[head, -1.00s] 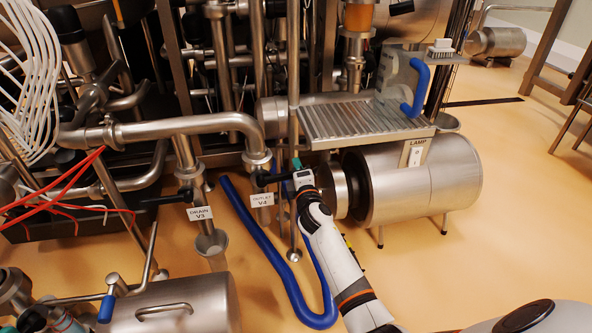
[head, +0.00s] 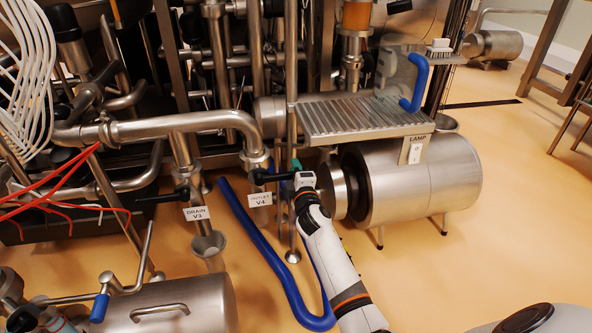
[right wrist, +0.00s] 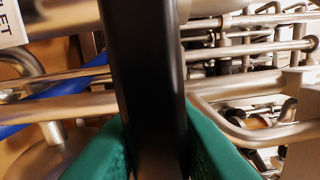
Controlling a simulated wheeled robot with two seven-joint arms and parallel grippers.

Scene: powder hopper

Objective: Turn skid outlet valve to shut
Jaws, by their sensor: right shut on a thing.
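The outlet valve V4 sits on a vertical steel pipe and carries a white label, OUTLET V4 (head: 260,199). Its black handle (head: 272,177) points to the right, roughly level, across the pipe. My right gripper (head: 296,168) is at the handle's outer end. In the right wrist view the black handle (right wrist: 146,80) runs upright between the green fingertips (right wrist: 150,155), which are shut on it. My left gripper is not in view.
The drain valve V3, with its label (head: 197,213) and black handle (head: 160,198), is to the left. A blue hose (head: 270,255) lies on the floor by the outlet pipe. A slatted steel tray (head: 365,118) and a steel motor housing (head: 420,180) stand to the right.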

